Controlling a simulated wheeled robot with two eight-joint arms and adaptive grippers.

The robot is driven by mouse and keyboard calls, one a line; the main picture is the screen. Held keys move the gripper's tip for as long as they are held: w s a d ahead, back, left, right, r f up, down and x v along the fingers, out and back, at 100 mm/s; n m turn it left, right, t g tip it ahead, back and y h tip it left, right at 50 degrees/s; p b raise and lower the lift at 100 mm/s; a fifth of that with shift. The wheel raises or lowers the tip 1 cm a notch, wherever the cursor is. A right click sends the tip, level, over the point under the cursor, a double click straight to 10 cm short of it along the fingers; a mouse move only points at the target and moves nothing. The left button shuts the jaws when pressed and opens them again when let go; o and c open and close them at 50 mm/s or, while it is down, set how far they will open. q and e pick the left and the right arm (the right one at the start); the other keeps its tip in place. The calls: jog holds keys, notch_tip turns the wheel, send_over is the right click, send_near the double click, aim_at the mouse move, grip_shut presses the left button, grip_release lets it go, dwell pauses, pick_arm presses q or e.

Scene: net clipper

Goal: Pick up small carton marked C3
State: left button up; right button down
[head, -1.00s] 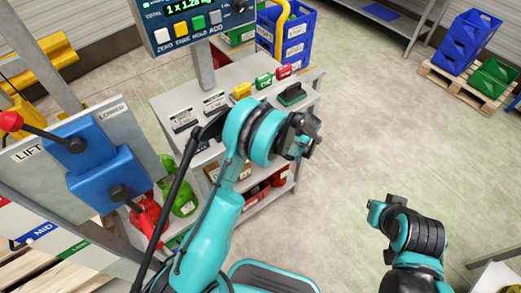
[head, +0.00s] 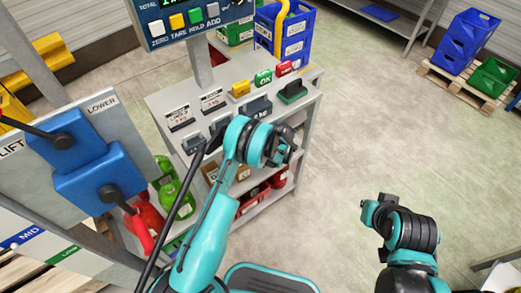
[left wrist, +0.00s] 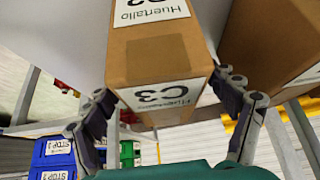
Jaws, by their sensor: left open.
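A small brown carton with white labels marked C3 (left wrist: 158,52) fills the upper middle of the left wrist view. Its lettering appears upside down. My left gripper (left wrist: 165,92) is open, with one finger on each side of the carton's near end. I cannot tell whether the fingers touch it. In the head view my left gripper (head: 288,152) is at the right side of the grey shelf unit, partly hidden by its own wrist. My right gripper (head: 370,210) is over the floor, away from the shelf; its fingers are too small to judge.
A second brown carton (left wrist: 268,45) stands close on the right in the wrist view. The grey shelf unit (head: 160,103) carries small devices and coloured buttons on top. A lever panel (head: 50,125) is at left. Blue crates (head: 291,32) stand behind.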

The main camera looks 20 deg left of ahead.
pick_arm(q)
jog(key=x, duration=0.2)
jog(key=shift+w+a+f+b, duration=0.1)
jog(key=shift+a+f+b, duration=0.05)
jog(key=shift+f+b, duration=0.2)
jog(key=shift+r, duration=0.1)
jog(key=shift+c, duration=1.2)
jog(key=c, duration=1.5)
grip_shut()
jog(key=shift+r, duration=0.15)
